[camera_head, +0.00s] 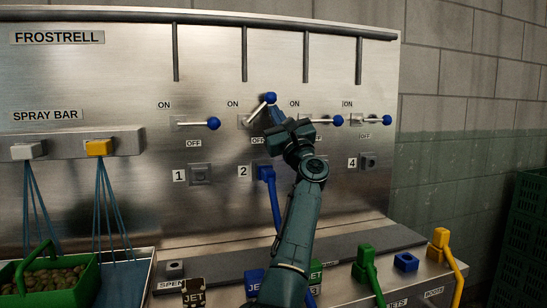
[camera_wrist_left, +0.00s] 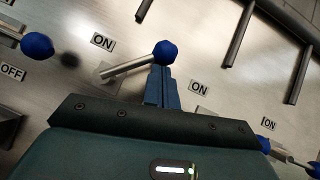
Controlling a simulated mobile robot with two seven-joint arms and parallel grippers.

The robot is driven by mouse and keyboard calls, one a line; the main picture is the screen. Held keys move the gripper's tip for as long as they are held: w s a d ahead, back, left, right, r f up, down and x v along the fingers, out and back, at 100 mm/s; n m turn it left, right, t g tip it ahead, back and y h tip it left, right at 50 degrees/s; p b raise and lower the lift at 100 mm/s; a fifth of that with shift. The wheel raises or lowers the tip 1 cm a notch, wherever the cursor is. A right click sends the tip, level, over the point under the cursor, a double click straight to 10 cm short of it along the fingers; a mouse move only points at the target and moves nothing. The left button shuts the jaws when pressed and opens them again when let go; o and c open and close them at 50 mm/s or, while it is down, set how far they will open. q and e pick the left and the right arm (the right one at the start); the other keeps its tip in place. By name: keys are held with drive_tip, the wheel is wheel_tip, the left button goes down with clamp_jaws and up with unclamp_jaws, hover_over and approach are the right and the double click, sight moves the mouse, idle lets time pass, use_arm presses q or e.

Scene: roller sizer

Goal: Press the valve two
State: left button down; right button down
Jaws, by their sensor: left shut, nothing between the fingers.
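The lever of valve two (camera_head: 260,107) is on the steel panel above the socket labelled 2. It is tilted up to the right, with its blue ball (camera_head: 270,98) at the upper end. In the left wrist view the ball (camera_wrist_left: 166,53) sits just above my fingertips. My left gripper (camera_head: 276,112) is shut and empty, with its narrow blue fingers (camera_wrist_left: 162,80) just below the ball, against or very near the lever. I cannot tell whether they touch. The gripper hides part of the panel around the OFF label. My right gripper is not in view.
Valve one (camera_head: 213,123), valve three (camera_head: 338,120) and valve four (camera_head: 387,120) have level levers beside it. A blue plug (camera_head: 265,173) with a hose fills socket 2. Below, a ledge holds green (camera_head: 365,256) and yellow (camera_head: 441,237) connectors. A green basket (camera_head: 88,282) stands lower left.

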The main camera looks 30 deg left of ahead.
use_arm(q)
drive_tip(key=n+g, duration=0.1)
drive_tip(key=n, duration=0.1)
drive_tip(key=r+n+g, duration=0.1)
drive_tip(key=n+g, duration=0.1)
drive_tip(key=r+n+g+y, duration=0.1)
drive_tip(key=n+g, duration=0.1)
drive_tip(key=shift+s+a+r+n, duration=0.25)
drive_tip(key=shift+s+a+n, duration=0.05)
drive_tip(key=shift+s, duration=0.05)
drive_tip(key=n+g+p, duration=0.1)
drive_tip(key=s+a+r+n+g+p, duration=0.1)
drive_tip(key=shift+n, duration=0.4)
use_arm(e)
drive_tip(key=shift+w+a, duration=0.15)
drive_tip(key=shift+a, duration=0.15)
use_arm(q)
drive_tip(key=shift+r, duration=0.1)
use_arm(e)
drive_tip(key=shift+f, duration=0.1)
